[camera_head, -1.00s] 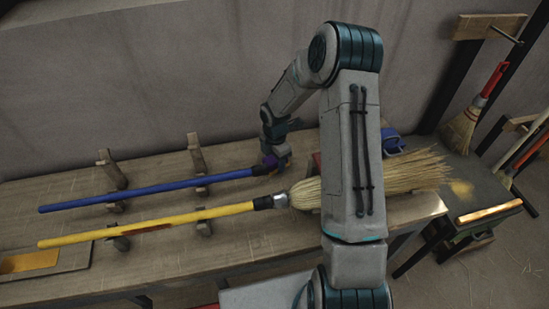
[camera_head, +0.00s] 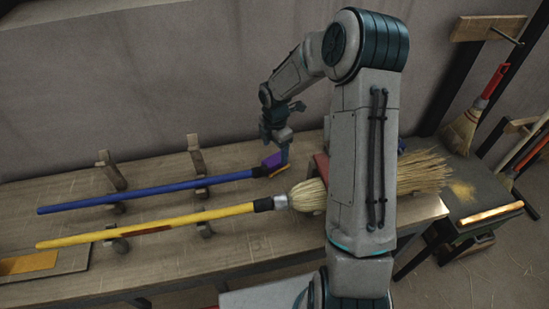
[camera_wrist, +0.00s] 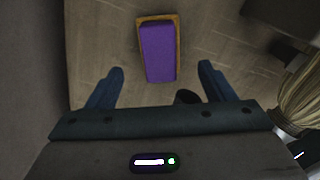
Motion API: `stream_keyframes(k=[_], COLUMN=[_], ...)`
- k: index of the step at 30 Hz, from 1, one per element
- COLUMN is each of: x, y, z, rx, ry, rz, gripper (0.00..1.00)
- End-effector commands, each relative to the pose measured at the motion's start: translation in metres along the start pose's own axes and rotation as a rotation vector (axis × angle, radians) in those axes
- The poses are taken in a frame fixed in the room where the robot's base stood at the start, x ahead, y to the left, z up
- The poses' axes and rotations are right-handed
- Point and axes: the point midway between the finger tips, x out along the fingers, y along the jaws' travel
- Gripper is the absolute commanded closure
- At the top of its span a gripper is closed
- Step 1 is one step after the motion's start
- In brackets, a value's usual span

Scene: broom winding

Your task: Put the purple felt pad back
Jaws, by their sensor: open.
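The purple felt pad (camera_head: 272,160) lies on the workbench by the black end of the blue handle. In the wrist view the pad (camera_wrist: 158,52) sits lengthwise on a slightly larger orange-brown tray or backing (camera_wrist: 177,30), whose edge shows around it. My gripper (camera_wrist: 160,85) is open and empty, with its two blue-grey fingers spread apart. The pad lies ahead of the fingertips, between their lines, and is not held. In the head view my gripper (camera_head: 280,150) is just above the pad, pointing down, and a finger partly covers that area.
The blue handle (camera_head: 150,191) and the yellow-handled broom (camera_head: 160,224) rest on wooden supports. The broom's straw head (camera_head: 308,195) lies to the right, partly behind my arm. A red block (camera_head: 321,166) stands near it. The wall (camera_head: 100,80) is close behind.

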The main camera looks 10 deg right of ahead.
Motion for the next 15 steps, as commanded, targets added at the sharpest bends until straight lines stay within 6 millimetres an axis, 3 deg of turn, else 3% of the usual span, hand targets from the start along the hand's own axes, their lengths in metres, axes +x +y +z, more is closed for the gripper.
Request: stream_keyframes(k=[6,15], x=[-0.038,-0.07], y=[0.0,-0.01], z=[0.001,-0.004], rx=[0.002,0.088], ry=[-0.002,-0.027], rz=[0.002,0.003], gripper=[0.24,0.24])
